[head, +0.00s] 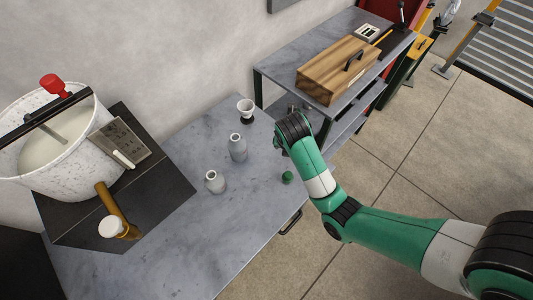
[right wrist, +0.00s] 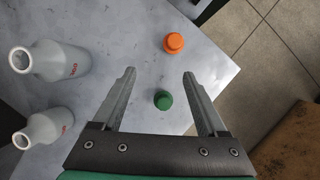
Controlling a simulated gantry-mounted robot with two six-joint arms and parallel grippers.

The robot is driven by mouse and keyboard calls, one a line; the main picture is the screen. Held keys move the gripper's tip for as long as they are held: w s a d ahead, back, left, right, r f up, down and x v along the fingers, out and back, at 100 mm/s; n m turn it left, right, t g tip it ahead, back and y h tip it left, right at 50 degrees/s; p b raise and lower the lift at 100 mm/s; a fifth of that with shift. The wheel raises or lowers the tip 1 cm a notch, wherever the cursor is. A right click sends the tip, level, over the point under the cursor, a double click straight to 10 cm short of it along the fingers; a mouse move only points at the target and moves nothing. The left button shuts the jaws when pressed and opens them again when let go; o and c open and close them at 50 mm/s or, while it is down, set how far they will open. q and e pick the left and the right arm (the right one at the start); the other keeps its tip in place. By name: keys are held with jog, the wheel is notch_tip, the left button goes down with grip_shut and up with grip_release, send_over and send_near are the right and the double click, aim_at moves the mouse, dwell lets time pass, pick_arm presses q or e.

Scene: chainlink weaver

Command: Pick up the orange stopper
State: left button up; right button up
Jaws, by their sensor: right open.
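The orange stopper (right wrist: 174,43) stands on the grey table, near its edge, in the right wrist view. It lies beyond the fingertips and is not touched. In the head view I cannot see it; my right arm seems to cover it. My right gripper (right wrist: 160,75) is open and empty, its two fingers spread above the table. A green stopper (right wrist: 163,100) sits on the table between the fingers in the picture; it also shows in the head view (head: 287,177), beside my right arm. My left gripper is not in view.
Two grey-white bottles (head: 238,148) (head: 215,182) stand on the table (head: 225,240), left of my right arm. A small white cup (head: 246,107) on a dark base is behind them. A large speckled pot (head: 60,150) stands at left. A wooden box (head: 338,70) sits on the back bench.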

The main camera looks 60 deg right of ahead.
jog(key=d+f+b, duration=0.1)
jog(key=b, duration=0.1)
jog(key=d+f+b, duration=0.2)
jog(key=b, duration=0.1)
jog(key=d+f+b, duration=0.1)
jog(key=f+b, duration=0.1)
jog(key=shift+s+d+f, duration=0.2)
jog(key=shift+s+d, duration=0.05)
jog(key=shift+d, duration=0.05)
jog(key=shift+d+b, duration=0.1)
jog(key=shift+b, duration=0.2)
jog(key=b+x, duration=0.1)
jog(key=x, duration=0.1)
jog(key=d+b+x, duration=0.1)
jog(key=b+x, duration=0.1)
jog(key=x, duration=0.1)
jog(key=shift+w+r, duration=0.1)
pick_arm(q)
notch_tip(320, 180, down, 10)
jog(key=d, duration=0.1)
pick_arm(e)
jog(key=shift+a, duration=0.1)
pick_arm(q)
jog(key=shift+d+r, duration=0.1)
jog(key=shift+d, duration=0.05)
pick_arm(e)
grip_shut()
